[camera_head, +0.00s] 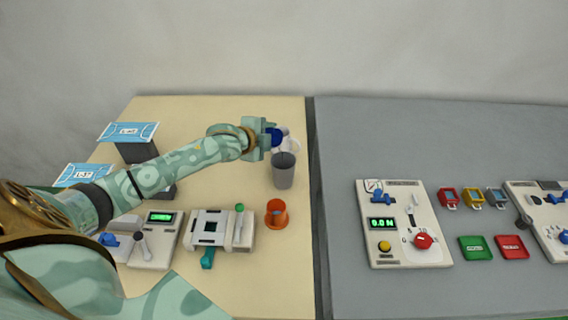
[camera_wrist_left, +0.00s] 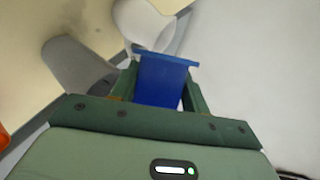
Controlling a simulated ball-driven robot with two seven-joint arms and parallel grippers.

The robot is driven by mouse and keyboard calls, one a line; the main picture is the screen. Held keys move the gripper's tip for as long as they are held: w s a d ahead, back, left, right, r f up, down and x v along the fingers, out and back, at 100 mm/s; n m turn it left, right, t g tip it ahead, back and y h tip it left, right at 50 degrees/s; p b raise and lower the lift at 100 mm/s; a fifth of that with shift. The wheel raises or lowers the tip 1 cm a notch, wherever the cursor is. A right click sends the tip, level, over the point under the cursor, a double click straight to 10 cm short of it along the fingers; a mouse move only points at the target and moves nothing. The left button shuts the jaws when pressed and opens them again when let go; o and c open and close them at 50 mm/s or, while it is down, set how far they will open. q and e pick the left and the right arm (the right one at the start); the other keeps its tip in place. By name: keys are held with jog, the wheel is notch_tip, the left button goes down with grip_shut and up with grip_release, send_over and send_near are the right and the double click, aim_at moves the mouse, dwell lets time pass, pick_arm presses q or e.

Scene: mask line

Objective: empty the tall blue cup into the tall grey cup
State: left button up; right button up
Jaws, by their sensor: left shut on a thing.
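My left gripper (camera_head: 266,138) is shut on the tall blue cup (camera_head: 275,137), at the far right part of the cream table. In the left wrist view the blue cup (camera_wrist_left: 162,80) sits between the two green fingers, its wider rim away from the palm. The gripper hides much of it in the head view, and I cannot see its inside. The tall grey cup (camera_head: 284,173) stands upright just in front of the blue cup and apart from it. The grey cup also shows left of the fingers in the left wrist view (camera_wrist_left: 75,62). My right gripper is not in view.
An orange cup (camera_head: 277,213) is in front of the grey cup. Devices (camera_head: 218,230) and boxes with blue-and-white packs (camera_head: 128,131) occupy the table's left. A grey table (camera_head: 345,130) with panels is to the right.

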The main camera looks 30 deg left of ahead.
pick_arm(q)
jog(key=shift+f+m+b, duration=0.25)
jog(key=shift+m+b, duration=0.05)
jog(key=shift+b, duration=0.35)
jog(key=shift+d+r, duration=0.1)
jog(key=shift+s+d+r+m+t+y+b, duration=0.1)
jog(key=shift+d+r+m+t+y+b, duration=0.15)
jog(key=shift+r+y, duration=0.2)
jog(key=shift+s+d+r+m+t+y+b, duration=0.15)
jog(key=shift+d+r+m+y+b, duration=0.15)
jog(key=shift+r, duration=0.25)
jog(key=shift+w+a+f, duration=0.1)
jog(key=shift+w+a, duration=0.05)
jog(key=shift+a, duration=0.1)
jog(key=shift+f, duration=0.15)
jog(key=shift+d+f+m+y, duration=0.1)
jog(key=shift+f+m+y, duration=0.2)
jog(key=shift+m+y, duration=0.2)
jog(key=shift+r+t, duration=0.25)
jog(key=shift+t, duration=0.15)
jog(key=shift+m+y, duration=0.35)
jog(key=shift+d, duration=0.1)
